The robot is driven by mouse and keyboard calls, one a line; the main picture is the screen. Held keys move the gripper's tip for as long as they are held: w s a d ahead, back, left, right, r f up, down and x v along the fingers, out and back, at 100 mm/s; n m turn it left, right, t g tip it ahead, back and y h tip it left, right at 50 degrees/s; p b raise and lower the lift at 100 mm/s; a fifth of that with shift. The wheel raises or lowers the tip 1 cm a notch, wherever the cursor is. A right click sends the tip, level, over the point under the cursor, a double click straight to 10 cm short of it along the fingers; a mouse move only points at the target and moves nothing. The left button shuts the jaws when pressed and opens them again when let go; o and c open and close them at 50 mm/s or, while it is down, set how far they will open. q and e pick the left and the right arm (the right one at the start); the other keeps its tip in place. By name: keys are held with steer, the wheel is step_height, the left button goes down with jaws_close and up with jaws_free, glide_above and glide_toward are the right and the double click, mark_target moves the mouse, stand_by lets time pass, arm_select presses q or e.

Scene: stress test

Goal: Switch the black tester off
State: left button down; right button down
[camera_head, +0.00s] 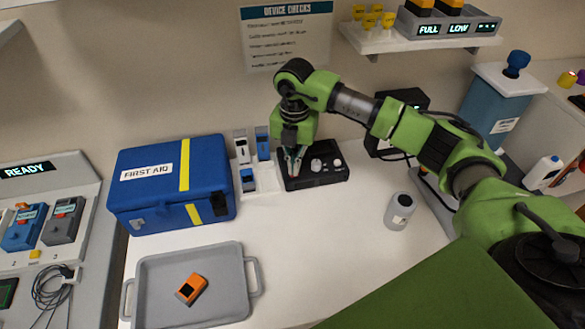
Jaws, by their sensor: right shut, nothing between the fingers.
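The black tester (326,176) is a dark box with pale round knobs on its top, standing on the white table near the back wall. My right gripper (293,170) points down over the left part of the tester, its fingertips at or just above the top surface. It is shut with nothing between the fingers. The fingers and arm hide the left part of the tester's top, so I cannot see a switch there or whether they touch it. My left gripper is not in view.
A blue first aid box (160,205) stands left of the tester, with small blue and white devices (248,180) between. A grey tray (216,314) holding an orange device (191,289) lies in front. A grey container (399,211) stands right. The table's middle is clear.

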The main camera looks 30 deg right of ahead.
steer(key=shift+s, duration=0.1)
steer(key=shift+r+p, duration=0.75)
steer(key=shift+r, duration=0.15)
steer(key=shift+r+p, duration=1.6)
steer(key=shift+r, duration=0.9)
steer(key=shift+f, duration=0.1)
